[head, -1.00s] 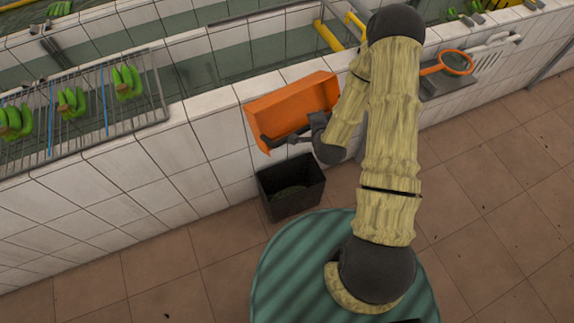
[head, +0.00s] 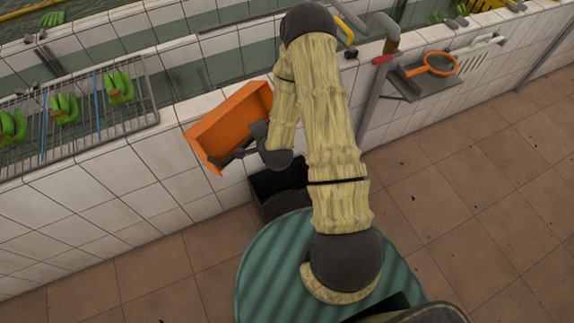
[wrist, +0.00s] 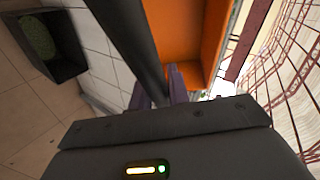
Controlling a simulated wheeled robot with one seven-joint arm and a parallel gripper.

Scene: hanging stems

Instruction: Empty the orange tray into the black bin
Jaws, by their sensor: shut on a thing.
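The orange tray (head: 228,125) is held tilted in front of the white tiled wall, its open side facing my body. Its visible inside looks bare. My gripper (head: 243,150) is shut on the dark bar along the tray's lower edge; in the wrist view, its purple fingers (wrist: 160,88) close around the bar beside the orange tray (wrist: 180,30). The black bin (head: 270,207) stands on the floor, lower and to the right of the tray, partly hidden by my arm and base. In the wrist view, the bin (wrist: 68,70) has green material inside.
A wire rack (head: 80,118) with green banana bunches is on the wall top at the left. A grey shelf (head: 410,85) with an orange-rimmed net (head: 440,64) and a grey pipe (head: 375,85) are at the right. The tiled floor at right is clear.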

